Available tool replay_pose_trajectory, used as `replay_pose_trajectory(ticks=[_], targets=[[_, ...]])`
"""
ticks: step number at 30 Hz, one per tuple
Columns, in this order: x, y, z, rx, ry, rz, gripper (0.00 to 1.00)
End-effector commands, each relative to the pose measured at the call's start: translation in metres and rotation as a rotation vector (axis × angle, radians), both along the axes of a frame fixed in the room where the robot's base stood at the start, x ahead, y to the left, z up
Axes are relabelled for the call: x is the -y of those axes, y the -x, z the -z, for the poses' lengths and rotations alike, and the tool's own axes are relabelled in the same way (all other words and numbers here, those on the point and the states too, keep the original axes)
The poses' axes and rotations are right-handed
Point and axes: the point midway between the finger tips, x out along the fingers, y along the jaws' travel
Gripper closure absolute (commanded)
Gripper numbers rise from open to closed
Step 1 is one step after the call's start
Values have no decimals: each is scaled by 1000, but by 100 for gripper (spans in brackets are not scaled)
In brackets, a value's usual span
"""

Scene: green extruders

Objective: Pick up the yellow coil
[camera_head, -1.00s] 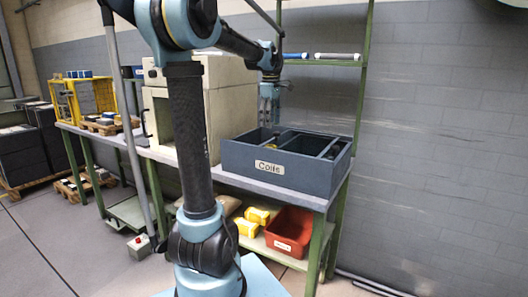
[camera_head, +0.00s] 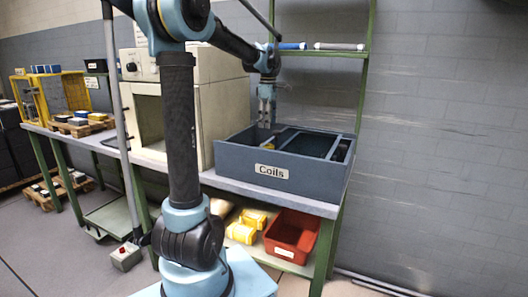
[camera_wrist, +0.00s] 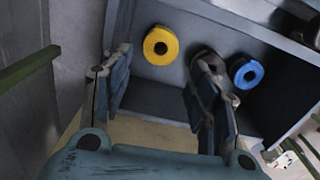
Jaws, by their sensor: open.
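The yellow coil (camera_wrist: 161,45) lies in a compartment of the grey-blue Coils box (camera_head: 231,165), near its wall. In the wrist view it sits beyond and between my fingertips, nearer the top of the picture and untouched. My gripper (camera_wrist: 160,68) is open and empty. In the head view my gripper (camera_head: 267,112) points down over the left compartment of the box, its fingertips close to the rim. The right finger partly hides a dark coil (camera_wrist: 205,56).
A blue coil (camera_wrist: 247,72) lies right of the dark coil. Dividers split the box. A cream oven-like cabinet (camera_head: 226,110) stands close on the left. A green shelf (camera_head: 325,52) with tubes is above and behind. A red bin (camera_head: 291,236) is below the bench.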

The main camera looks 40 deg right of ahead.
Motion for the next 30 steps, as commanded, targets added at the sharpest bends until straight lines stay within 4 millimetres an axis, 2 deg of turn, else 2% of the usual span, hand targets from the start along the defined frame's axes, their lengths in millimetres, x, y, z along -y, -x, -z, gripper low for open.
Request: replay_pose_trajectory(ticks=[9, 13, 20, 30], targets=[[-3, -2, 55, 0, 0, -5, 45], [-3, -3, 69, 0, 0, -5, 45], [-3, -3, 82, 0, 0, -5, 45], [-3, -4, 123, 0, 0, -4, 45]])
